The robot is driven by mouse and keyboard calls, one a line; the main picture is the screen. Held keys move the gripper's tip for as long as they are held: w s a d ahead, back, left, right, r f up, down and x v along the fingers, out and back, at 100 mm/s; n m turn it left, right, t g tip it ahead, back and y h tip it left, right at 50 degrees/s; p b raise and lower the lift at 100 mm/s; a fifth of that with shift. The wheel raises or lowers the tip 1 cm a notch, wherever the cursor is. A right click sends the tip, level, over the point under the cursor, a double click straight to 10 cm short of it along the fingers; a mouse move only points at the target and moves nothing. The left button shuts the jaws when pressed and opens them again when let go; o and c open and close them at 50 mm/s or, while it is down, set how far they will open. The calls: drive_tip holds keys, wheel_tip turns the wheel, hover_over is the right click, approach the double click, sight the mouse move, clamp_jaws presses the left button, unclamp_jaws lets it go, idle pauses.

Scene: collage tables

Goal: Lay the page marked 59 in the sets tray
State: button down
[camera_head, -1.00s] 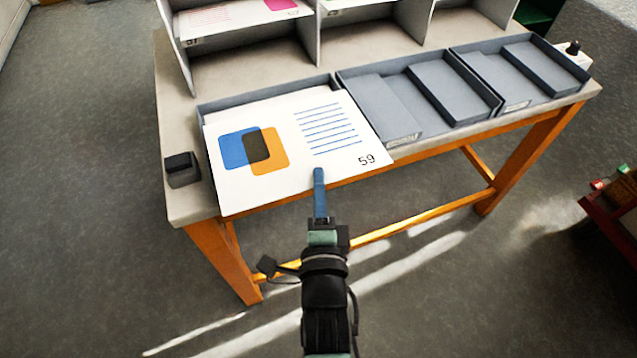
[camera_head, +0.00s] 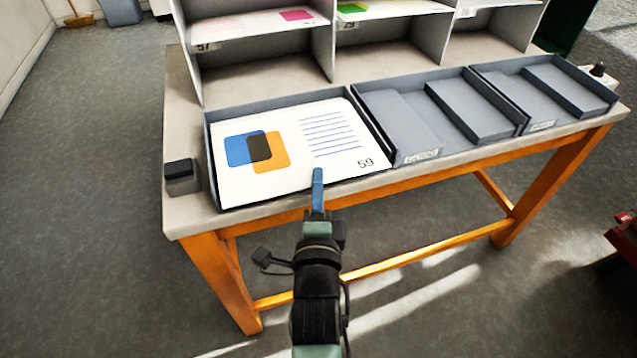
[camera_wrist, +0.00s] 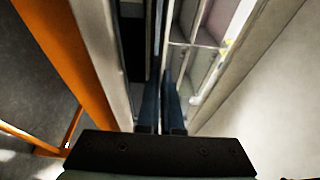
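The page marked 59 (camera_head: 290,178) is white with a blue and an orange square overlapping and blue lines. It lies face up inside the left grey tray (camera_head: 272,107), its front edge near the tray's front. That tray's label is hidden, so I cannot read whether it is the sets tray. My gripper (camera_head: 318,177) is at the front edge of the page, with its blue finger in front of the 59 end. In the wrist view the two blue fingers (camera_wrist: 162,100) stand a little apart, with a narrow gap and no page clearly between them.
Two more grey trays, the middle one (camera_head: 420,160) and the right one (camera_head: 590,110), stand empty to the right. A grey shelf (camera_head: 330,50) with pages stands behind. A small black block (camera_head: 179,170) sits at the table's left edge.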

drive_tip(key=c, duration=1)
unclamp_jaws()
drive_tip(key=s+p, duration=0.1)
drive_tip(key=s, duration=1.2)
